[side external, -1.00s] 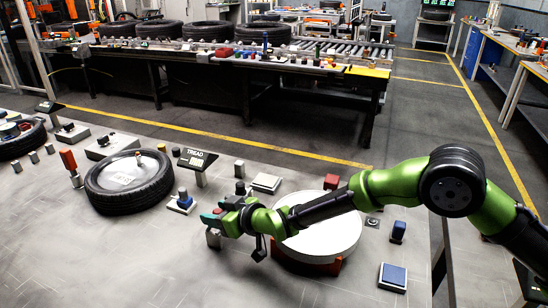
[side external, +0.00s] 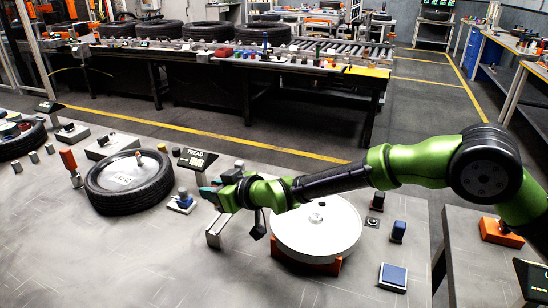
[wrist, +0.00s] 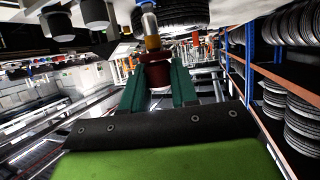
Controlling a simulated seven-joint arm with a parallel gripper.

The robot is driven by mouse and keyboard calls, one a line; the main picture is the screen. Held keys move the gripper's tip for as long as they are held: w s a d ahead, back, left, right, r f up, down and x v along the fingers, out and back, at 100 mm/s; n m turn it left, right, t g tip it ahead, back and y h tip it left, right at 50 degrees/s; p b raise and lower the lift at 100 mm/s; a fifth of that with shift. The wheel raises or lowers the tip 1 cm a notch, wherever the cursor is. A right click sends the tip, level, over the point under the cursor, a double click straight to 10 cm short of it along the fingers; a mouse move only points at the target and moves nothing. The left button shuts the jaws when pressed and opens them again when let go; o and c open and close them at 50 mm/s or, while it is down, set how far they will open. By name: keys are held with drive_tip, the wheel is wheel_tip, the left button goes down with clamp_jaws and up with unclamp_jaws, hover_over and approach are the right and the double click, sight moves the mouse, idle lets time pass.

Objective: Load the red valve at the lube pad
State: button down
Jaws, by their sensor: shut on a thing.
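My gripper (side external: 208,193) is left of the white round plate, above the grey posts, in the side view. In the wrist view its green fingers (wrist: 157,84) are shut on a dark red piece, which looks like the red valve (wrist: 155,72). An amber band and a silvery stem show just beyond it; I cannot tell if they belong to it. The held piece cannot be made out in the side view. No lube pad can be told by its label. A blue pad in a pale frame (side external: 393,277) lies at the lower right.
A tyre (side external: 128,182) lies left of my gripper, with a blue-topped fixture (side external: 182,202) between them. The TREAD sign (side external: 198,158) stands behind. Grey posts (side external: 215,232) stand below my gripper. The white round plate (side external: 317,230) is right. The front left table is clear.

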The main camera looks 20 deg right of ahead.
drive_tip(key=shift+n, duration=0.3)
wheel_tip(320, 180, up, 8)
drive_tip(key=shift+w+r, duration=0.1)
drive_tip(key=shift+r, duration=0.05)
drive_tip(key=w+d+n+t+h, duration=0.1)
drive_tip(key=w+d+n+t, duration=0.15)
drive_tip(key=w+d, duration=1.15)
drive_tip(key=shift+n+t, duration=0.35)
drive_tip(key=shift+n, duration=0.5)
drive_tip(key=shift+s+d+f, duration=0.1)
drive_tip(key=shift+d+f, duration=0.3)
drive_tip(key=shift+f, duration=2.1)
drive_tip(key=shift+s+d+f, duration=0.1)
drive_tip(key=shift+d+f, duration=0.25)
drive_tip(key=shift+f, duration=2.2)
drive_tip(key=shift+s+d+f, duration=0.1)
drive_tip(key=shift+d+f, duration=0.3)
drive_tip(key=shift+f, duration=2.1)
drive_tip(key=shift+f, duration=0.5)
drive_tip(key=shift+f, duration=0.45)
drive_tip(key=shift+r, duration=0.1)
wheel_tip(320, 180, up, 7)
drive_tip(key=shift+r, duration=0.2)
